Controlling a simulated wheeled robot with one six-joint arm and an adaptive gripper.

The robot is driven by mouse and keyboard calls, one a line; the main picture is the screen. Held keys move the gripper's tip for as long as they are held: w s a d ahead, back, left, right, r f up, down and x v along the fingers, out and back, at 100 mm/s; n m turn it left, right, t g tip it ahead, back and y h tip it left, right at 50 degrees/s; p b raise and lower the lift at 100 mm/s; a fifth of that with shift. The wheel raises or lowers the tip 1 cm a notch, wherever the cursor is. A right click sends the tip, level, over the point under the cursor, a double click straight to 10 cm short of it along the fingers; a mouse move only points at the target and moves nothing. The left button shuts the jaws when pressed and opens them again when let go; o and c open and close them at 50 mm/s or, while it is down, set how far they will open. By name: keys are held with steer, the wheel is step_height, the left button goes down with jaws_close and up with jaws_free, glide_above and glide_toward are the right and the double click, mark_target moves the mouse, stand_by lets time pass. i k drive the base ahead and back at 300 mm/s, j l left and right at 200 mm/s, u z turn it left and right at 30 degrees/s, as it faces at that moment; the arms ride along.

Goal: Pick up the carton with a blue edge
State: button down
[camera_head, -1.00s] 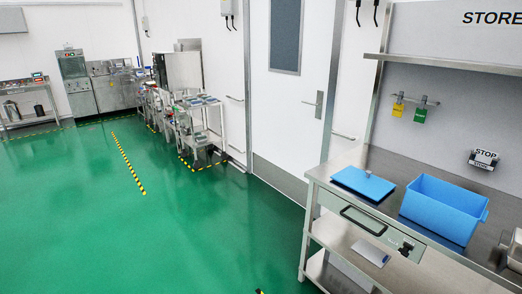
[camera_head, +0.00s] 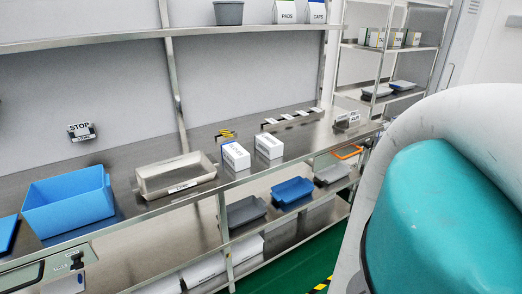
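Two small white cartons stand side by side on the steel bench, a left one (camera_head: 236,156) and a right one (camera_head: 269,146). My gripper is not in view; only a large grey and teal part of my arm fills the right side.
A blue bin (camera_head: 68,203) and a beige tray (camera_head: 175,176) stand on the bench left of the cartons. Grey (camera_head: 242,212) and blue (camera_head: 292,193) trays sit on the shelf below. An upper shelf (camera_head: 110,40) runs above. Green floor shows at the lower right.

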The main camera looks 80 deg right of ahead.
mark_target(238, 158)
steer(key=z, duration=1.5)
